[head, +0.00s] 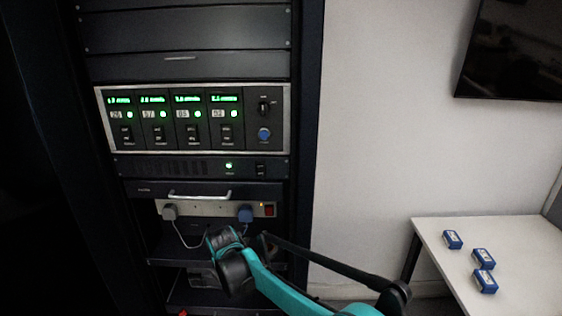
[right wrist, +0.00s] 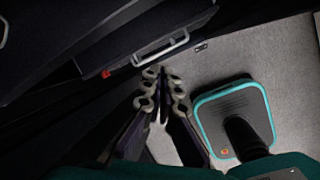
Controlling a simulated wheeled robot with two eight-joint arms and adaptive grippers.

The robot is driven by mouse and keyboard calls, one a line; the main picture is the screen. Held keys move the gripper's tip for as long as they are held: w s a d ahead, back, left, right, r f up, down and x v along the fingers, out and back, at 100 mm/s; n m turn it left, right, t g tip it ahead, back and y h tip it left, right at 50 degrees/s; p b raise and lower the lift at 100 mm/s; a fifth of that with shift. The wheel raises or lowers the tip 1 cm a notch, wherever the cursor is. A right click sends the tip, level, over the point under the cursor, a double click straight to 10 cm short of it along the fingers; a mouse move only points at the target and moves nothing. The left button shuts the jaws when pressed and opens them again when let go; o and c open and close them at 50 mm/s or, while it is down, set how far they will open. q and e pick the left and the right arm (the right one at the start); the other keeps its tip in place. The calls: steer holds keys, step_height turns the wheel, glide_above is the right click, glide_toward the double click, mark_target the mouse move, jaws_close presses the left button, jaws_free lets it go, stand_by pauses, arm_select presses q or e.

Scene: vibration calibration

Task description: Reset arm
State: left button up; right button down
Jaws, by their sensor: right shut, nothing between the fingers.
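My right arm comes in from the lower right in the head view, teal and black, and reaches in front of the lower part of the rack (head: 306,130). Its fingers are hard to make out there. In the right wrist view my right gripper (right wrist: 161,73) is shut and empty, its fingertips close together. Beyond the fingertips are a dark drawer front with a silver handle (right wrist: 161,50) and a small red switch (right wrist: 105,74). My left gripper is not in view.
The rack holds a panel with green displays (head: 190,118) and a power strip (head: 205,209) with plugs. A white table (head: 520,245) at the right carries three blue boxes (head: 484,258). A dark screen (head: 515,50) hangs on the wall above.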

steer(key=s+d+r+m+t, duration=0.1)
steer(key=s+d+r+m, duration=0.25)
steer(key=d, duration=0.35)
steer(key=s+d+r+m, duration=0.3)
steer(key=d+m, duration=0.2)
steer(key=d, duration=0.1)
steer(key=s+d+r+m+t, duration=0.1)
steer(key=s+d+r+m, duration=0.3)
steer(key=d, duration=0.3)
steer(key=s+d+f+m+t, duration=0.1)
steer(key=s+d+f+m, duration=0.3)
steer(key=s+d+m, duration=0.9)
steer(key=shift+s+m+t, duration=0.4)
steer(key=shift+s+m, duration=0.25)
steer(key=shift+m, duration=0.6)
